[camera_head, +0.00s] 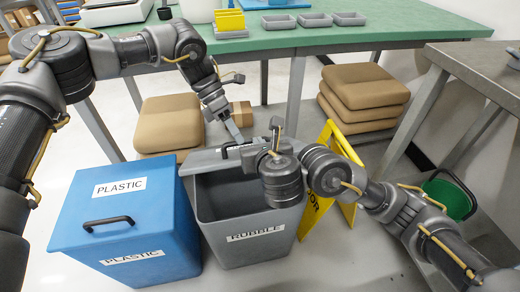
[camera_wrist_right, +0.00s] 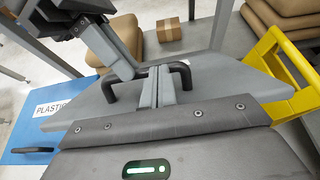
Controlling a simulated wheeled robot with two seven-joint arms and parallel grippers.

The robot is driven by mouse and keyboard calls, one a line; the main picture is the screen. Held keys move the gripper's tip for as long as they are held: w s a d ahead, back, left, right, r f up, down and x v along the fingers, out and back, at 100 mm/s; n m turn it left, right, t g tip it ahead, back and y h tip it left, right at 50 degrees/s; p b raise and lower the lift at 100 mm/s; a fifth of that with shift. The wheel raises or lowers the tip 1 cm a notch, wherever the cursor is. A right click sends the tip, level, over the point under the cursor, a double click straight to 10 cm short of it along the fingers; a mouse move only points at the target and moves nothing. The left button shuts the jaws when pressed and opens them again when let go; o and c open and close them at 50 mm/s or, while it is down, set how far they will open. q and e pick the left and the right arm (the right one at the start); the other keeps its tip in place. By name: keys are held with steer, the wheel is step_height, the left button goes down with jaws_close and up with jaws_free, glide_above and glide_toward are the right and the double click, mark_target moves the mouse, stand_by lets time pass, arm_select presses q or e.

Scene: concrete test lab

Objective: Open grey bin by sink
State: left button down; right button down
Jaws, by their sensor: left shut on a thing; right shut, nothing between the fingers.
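The grey bin (camera_head: 225,250), labelled RUBBLE, stands on the floor beside the blue bin. Its grey lid (camera_head: 203,160) is raised toward the back, and part of the dark interior shows at the front. The lid (camera_wrist_right: 225,78) fills the middle of the right wrist view, with its black handle (camera_wrist_right: 183,73) on top. My left gripper (camera_head: 237,136) is shut on the handle. My right gripper (camera_head: 272,142) is shut and empty over the lid; its fingers (camera_wrist_right: 156,80) are close to the handle. Whether they touch it is unclear. No sink is recognisable.
The blue PLASTIC bin (camera_head: 75,215) stands closed at left. A yellow floor sign (camera_head: 312,210) stands close at right. Brown cushions (camera_head: 365,85) and the green-topped table (camera_head: 330,38) are behind. A green bucket (camera_head: 450,198) is at far right.

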arm_select(q)
steer(key=c, duration=1.4)
jaws_free()
steer(key=shift+w+a+f, duration=0.15)
steer(key=shift+w+f, duration=0.1)
steer(key=shift+f, duration=0.1)
steer(key=shift+c, duration=0.2)
steer(key=shift+r, duration=0.15)
steer(key=shift+r, duration=0.15)
steer(key=v, duration=1.1)
steer(key=shift+a+r, duration=0.15)
steer(key=shift+r, duration=0.2)
